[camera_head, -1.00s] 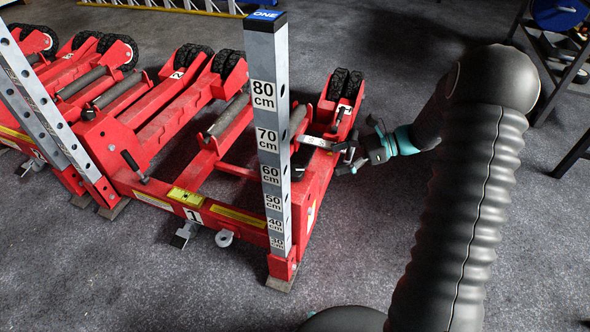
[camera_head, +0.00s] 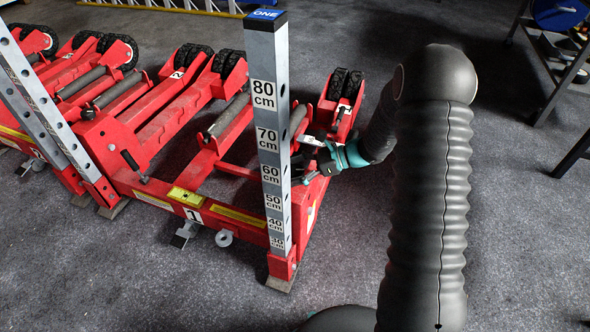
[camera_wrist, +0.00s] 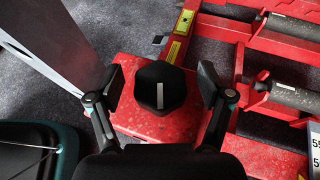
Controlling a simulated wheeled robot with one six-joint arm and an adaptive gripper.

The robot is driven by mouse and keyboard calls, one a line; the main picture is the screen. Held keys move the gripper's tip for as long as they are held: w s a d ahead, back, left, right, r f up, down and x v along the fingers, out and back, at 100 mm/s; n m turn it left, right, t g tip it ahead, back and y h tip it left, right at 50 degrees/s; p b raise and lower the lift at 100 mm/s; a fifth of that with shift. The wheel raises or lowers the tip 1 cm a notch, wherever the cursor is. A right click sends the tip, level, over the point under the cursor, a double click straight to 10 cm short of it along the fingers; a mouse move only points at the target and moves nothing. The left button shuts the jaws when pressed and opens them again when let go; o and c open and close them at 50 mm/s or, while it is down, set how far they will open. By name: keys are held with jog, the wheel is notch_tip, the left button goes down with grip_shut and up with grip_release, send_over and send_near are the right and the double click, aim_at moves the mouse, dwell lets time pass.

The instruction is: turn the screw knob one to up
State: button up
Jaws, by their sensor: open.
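The screw knob (camera_wrist: 150,74) is a black, many-sided knob with a white line, on a red block of the jack. In the wrist view the line runs from about the knob's centre toward its lower edge. My gripper (camera_wrist: 161,80) is open, with one finger on each side of the knob and a visible gap on both sides. In the head view my gripper (camera_head: 312,163) is at the red jack's right side, just right of the measuring post; the knob cannot be made out there.
A grey post (camera_head: 268,115) with a blue "ONE" cap and centimetre labels stands close left of my gripper. Red frames (camera_head: 150,130) with rollers and black wheels fill the left. Grey floor (camera_head: 540,230) lies open at the right, with a dark rack (camera_head: 560,60) beyond.

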jog(key=c, duration=1.2)
jog(key=shift+o, duration=0.2)
jog(key=shift+n+g, duration=0.3)
jog(key=shift+g, duration=0.1)
jog(key=n+g+p, duration=0.1)
jog(key=n+g, duration=0.1)
jog(key=g, duration=0.1)
jog(key=shift+n+h, duration=0.3)
jog(key=shift+n, duration=0.1)
jog(key=n+g+h, duration=0.1)
jog(key=n+g, duration=0.2)
jog(key=g, duration=0.1)
jog(key=shift+n+h+p, duration=0.3)
jog(key=shift+p, duration=0.1)
jog(key=n+g+h, duration=0.3)
jog(key=n, duration=0.1)
jog(key=shift+a+h, duration=0.1)
jog(key=shift+h, duration=0.2)
jog(key=shift+n+g+h, duration=1)
jog(key=shift+n+h, duration=0.5)
